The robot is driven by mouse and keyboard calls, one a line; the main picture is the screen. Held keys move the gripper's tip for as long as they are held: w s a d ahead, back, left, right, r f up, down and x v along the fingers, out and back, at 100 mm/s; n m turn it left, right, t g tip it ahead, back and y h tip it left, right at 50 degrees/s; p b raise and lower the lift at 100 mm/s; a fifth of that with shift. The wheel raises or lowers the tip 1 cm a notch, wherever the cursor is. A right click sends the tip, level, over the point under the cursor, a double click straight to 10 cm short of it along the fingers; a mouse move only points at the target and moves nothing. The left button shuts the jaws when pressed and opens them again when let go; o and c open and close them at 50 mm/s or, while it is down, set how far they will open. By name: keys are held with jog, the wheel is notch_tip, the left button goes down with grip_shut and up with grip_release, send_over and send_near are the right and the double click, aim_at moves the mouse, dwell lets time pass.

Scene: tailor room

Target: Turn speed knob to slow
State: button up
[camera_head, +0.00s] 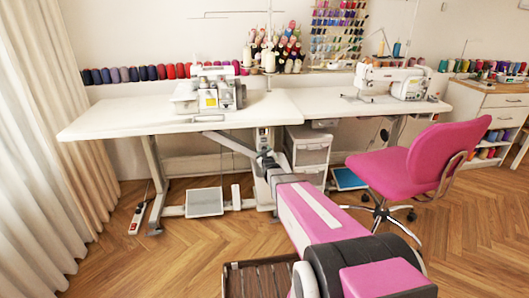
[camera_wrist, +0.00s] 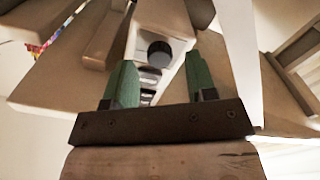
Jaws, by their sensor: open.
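A round black knob (camera_wrist: 159,51) shows on the face of a pale control box (camera_wrist: 141,42) in the wrist view, with several dark buttons (camera_wrist: 149,84) below it. My gripper (camera_wrist: 161,60) is open, its green fingers to the left and right of the knob in the picture. Nothing is held between them. I cannot tell how far the fingertips are from the knob or which setting it points to. In the head view my gripper (camera_head: 266,160) is under the left sewing table, close to the control box (camera_head: 263,137); the knob cannot be made out there.
The left sewing table (camera_head: 115,120) overhangs the gripper, with a machine (camera_head: 208,92) on top. White drawers (camera_head: 308,152) stand just right of the gripper. A pink chair (camera_head: 405,168) is at the right.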

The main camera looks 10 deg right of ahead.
jog(key=s, duration=0.9)
